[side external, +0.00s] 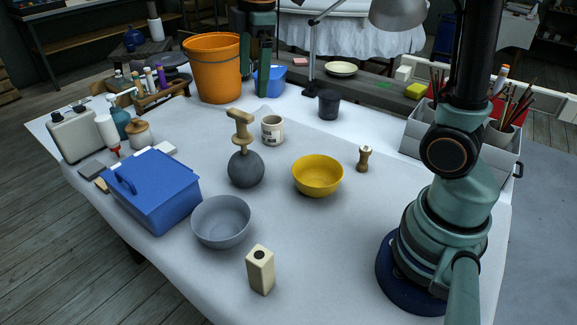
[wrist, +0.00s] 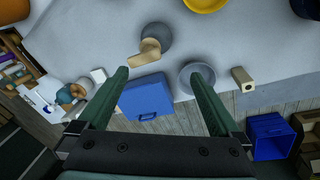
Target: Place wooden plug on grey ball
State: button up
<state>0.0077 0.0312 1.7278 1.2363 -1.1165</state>
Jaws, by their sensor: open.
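The wooden plug (side external: 241,128) is a pale, knobbed piece with a crosswise top. It stands on top of the grey ball (side external: 246,170), its lower end touching the ball, leaning slightly. The dark grey ball rests on the cloth-covered table. In the wrist view the plug (wrist: 150,50) overlaps the ball (wrist: 157,36), beyond my fingertips. My gripper (side external: 257,92) is raised behind and above the plug in the side view, apart from it. In the wrist view my gripper (wrist: 157,72) has its fingers spread wide with nothing held between them.
A grey bowl (side external: 222,222), a blue lidded box (side external: 155,190) and a yellow bowl (side external: 318,176) stand around the ball. A beige block with a hole (side external: 260,270) is in front. A small wooden piece (side external: 364,158) stands right. An orange bucket (side external: 212,68) is behind.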

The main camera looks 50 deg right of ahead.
jog(key=s+f+m+t, duration=0.2)
jog(key=s+m+t, duration=0.2)
jog(key=s+m, duration=0.8)
jog(key=shift+a+f+m, duration=0.15)
jog(key=shift+f+m, duration=0.2)
jog(key=shift+m, duration=0.05)
